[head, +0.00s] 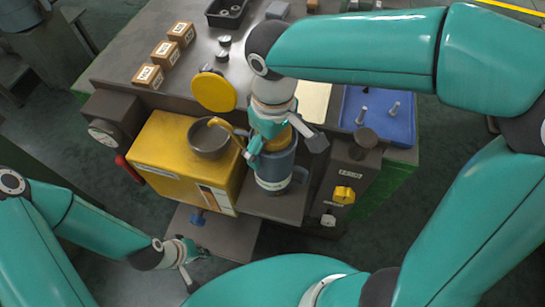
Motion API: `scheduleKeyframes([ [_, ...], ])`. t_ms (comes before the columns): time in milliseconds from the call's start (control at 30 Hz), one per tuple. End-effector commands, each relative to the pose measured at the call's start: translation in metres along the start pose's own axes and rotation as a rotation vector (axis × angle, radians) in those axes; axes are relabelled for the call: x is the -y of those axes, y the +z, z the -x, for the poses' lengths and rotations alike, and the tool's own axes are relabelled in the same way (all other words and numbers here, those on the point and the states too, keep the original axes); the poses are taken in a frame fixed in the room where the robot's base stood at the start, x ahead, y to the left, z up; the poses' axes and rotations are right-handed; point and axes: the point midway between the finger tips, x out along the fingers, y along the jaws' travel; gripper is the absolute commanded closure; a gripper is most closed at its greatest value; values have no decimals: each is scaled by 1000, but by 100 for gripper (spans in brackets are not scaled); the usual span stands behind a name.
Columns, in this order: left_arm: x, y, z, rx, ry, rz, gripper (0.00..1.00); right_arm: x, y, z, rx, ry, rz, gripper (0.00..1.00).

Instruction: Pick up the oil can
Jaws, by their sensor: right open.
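The oil can appears to be the blue-grey can (274,170) with a pale band near its base and a handle on its right side. A yellow curved piece (228,128), which looks like its spout, reaches left over a dark bowl (209,140). The can stands upright at the right side of a yellow box. My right gripper (280,140) comes down from above and is open, with its fingers over the top of the can. It hides much of the can's top; I cannot tell whether it touches. My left gripper (188,265) is low at the left, away from the can.
The yellow box (170,165) stands left of the can, under the dark bowl. A yellow disc (214,92) is behind. Several wooden blocks (165,53) lie on the bench. A blue tray (377,122) and a yellow knob (344,194) are on the right.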

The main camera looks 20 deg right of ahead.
Motion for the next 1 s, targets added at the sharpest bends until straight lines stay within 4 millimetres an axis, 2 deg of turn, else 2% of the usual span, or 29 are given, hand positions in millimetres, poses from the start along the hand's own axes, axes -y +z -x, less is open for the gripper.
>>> scheduleKeyframes([
  [200,0,0,0,0,0,0,100,0,0,0,-1,0,-1,2],
  [667,0,0,0,0,0,0,100,0,0,0,-1,0,-1,78],
  [1000,0,0,0,0,0,0,100,-1,0,3,-3,1,-1,78],
])
